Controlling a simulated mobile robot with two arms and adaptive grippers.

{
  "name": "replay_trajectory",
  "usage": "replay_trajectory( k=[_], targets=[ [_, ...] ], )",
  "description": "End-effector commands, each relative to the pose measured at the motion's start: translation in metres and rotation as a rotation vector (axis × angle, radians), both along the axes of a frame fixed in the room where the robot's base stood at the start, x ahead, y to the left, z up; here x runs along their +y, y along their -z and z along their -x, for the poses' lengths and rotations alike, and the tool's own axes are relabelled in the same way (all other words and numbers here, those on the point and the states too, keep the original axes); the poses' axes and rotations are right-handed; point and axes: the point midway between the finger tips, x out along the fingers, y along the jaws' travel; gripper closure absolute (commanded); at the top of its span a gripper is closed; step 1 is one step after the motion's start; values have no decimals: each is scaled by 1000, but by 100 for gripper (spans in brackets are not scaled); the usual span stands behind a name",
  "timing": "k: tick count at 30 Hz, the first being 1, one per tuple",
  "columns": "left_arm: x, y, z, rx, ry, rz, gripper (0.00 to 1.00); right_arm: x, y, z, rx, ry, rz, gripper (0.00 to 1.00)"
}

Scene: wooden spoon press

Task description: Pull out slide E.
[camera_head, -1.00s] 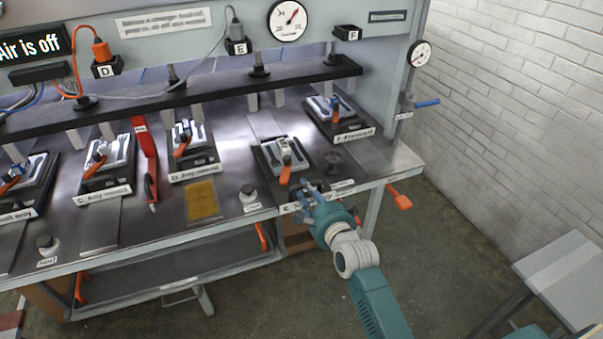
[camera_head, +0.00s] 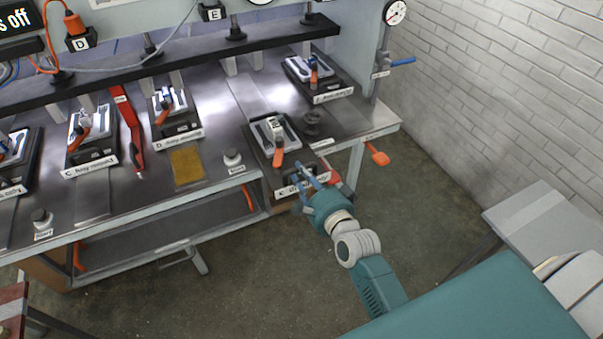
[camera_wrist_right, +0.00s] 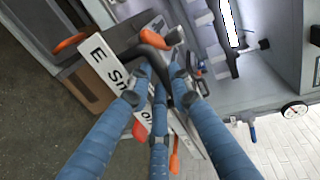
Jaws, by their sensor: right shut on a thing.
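Slide E (camera_head: 257,152) is a dark tray with a grey mould and an orange-handled clamp (camera_head: 278,157) on top. It sits at the bench's front edge, its front end sticking out past the edge. Its white front label, starting with "E", shows close up in the right wrist view (camera_wrist_right: 96,58). My right gripper (camera_head: 308,177) is shut at the slide's front end. In the right wrist view its blue fingers (camera_wrist_right: 160,75) close around a dark handle, and partly hide the label and handle. My left gripper is not in view.
Slides D (camera_head: 172,138), C (camera_head: 70,165) and F (camera_head: 325,97) stand on the bench beside their labels. A Start knob (camera_head: 232,156) is left of slide E, a dark round knob (camera_head: 312,117) right of it. An orange lever (camera_head: 377,155) hangs at the right front. Open floor lies in front.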

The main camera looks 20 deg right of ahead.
Motion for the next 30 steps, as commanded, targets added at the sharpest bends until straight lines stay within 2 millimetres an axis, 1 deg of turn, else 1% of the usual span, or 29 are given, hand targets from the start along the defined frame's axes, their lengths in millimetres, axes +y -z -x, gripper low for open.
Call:
replay_trajectory(
  k=[1, 2, 3, 12, 16, 20, 27, 30],
  targets=[
    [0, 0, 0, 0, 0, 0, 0, 1, 6, 3, 12, -2, -1, 100],
    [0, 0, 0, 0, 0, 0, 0, 1, 6, 3, 13, -2, -1, 100],
    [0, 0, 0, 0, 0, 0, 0, 1, 6, 3, 13, -2, -1, 73],
    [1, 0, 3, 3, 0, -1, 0, 0, 4, 2, 8, -1, 0, 72],
    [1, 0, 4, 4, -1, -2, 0, 0, 3, 9, 9, -1, 0, 72],
    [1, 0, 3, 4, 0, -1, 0, -1, -1, 28, 9, 0, -1, 72],
    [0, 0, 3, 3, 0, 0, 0, -2, -11, 80, 12, -1, -1, 72],
    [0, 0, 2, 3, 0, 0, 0, -3, -15, 98, 11, -1, 0, 72]
  ],
)
